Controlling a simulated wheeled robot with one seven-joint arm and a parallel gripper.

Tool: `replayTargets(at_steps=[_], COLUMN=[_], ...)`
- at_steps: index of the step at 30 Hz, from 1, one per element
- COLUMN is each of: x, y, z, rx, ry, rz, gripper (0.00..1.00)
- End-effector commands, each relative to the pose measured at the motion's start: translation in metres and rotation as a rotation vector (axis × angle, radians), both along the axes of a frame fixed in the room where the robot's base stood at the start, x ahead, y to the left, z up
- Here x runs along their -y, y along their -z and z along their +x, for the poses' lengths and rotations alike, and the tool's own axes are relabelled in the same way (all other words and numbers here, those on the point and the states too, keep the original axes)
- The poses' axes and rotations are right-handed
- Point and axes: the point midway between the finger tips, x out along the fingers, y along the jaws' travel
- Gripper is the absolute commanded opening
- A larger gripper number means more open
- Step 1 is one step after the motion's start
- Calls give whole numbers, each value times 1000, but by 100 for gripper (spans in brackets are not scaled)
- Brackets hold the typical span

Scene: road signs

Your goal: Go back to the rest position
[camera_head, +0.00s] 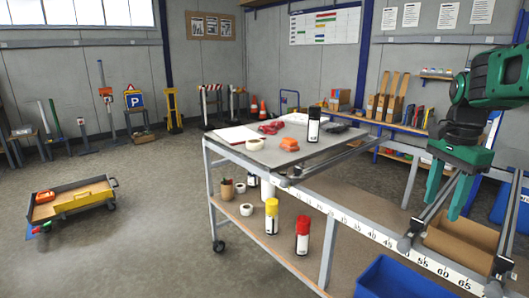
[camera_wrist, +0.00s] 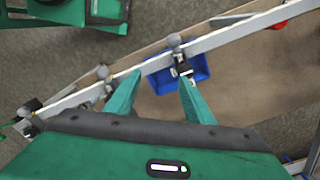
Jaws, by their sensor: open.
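My gripper (camera_head: 446,190) is at the right of the head view, green, with its two fingers pointing down and spread apart with nothing between them. It hangs above the right end of the workbench, near the white measuring rail (camera_head: 385,238). In the wrist view my gripper (camera_wrist: 157,85) shows its two green fingers apart. Beyond them lie the measuring rail (camera_wrist: 215,42) with its clamps and a blue bin (camera_wrist: 160,83) lower down.
The bench top (camera_head: 262,155) carries a black-capped can (camera_head: 314,125), an orange item (camera_head: 289,144) and red gloves (camera_head: 292,119). A yellow can (camera_head: 271,217) and a red can (camera_head: 302,236) stand on the lower shelf.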

Motion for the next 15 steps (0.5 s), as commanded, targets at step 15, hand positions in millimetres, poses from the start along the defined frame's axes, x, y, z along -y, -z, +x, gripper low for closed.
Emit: replayTargets(at_steps=[15], x=[-27], y=[98], z=[-201], rx=[-2], ry=[-793], rz=[15], gripper=[48])
